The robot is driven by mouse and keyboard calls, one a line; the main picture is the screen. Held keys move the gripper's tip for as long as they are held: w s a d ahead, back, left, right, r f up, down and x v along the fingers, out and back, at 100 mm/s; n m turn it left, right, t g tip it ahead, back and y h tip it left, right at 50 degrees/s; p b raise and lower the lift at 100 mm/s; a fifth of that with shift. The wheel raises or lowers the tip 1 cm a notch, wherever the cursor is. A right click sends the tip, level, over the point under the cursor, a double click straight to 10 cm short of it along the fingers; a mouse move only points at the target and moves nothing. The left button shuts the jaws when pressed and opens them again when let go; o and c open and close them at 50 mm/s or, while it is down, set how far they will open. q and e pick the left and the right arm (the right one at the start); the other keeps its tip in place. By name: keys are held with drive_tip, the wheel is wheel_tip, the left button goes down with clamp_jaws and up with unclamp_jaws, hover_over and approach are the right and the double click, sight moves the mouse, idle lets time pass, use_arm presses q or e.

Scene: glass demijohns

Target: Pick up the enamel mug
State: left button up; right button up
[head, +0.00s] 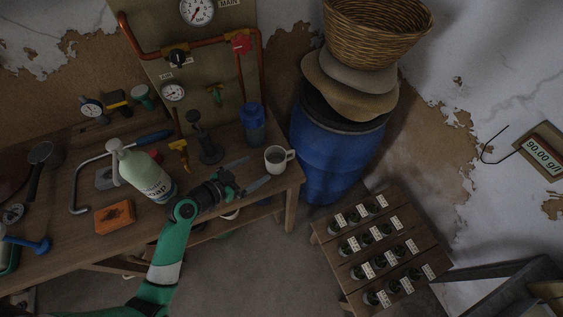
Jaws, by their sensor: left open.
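The enamel mug (276,163) is white with a dark rim and stands upright near the right end of the wooden workbench. Its handle points right, and its inside looks grey. My left gripper (259,168) is just left of the mug, with its two grey fingers spread apart and pointing at it. The mug appears just beyond the fingertips, with nothing visible between the fingers. I cannot tell whether a finger touches it. My right gripper is not in view.
A soap bottle (147,174), an orange block (114,217) and a blue bottle (253,126) stand on the workbench (60,253). A blue barrel (336,158) is behind right. A slatted stand (345,274) with several small labelled pots is at lower right.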

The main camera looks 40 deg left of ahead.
sight(268, 162)
use_arm(q)
drive_tip(key=b+x, duration=0.1)
drive_tip(key=x, duration=0.5)
drive_tip(key=shift+w+d+f, duration=0.1)
drive_tip(key=shift+w, duration=0.05)
drive_tip(key=b+x, duration=0.2)
drive_tip(key=x, duration=0.3)
drive_tip(key=shift+d+f, duration=0.1)
drive_tip(key=shift+f, duration=0.05)
drive_tip(key=c, duration=1.3)
drive_tip(key=shift+o, duration=0.2)
drive_tip(key=shift+r, duration=0.2)
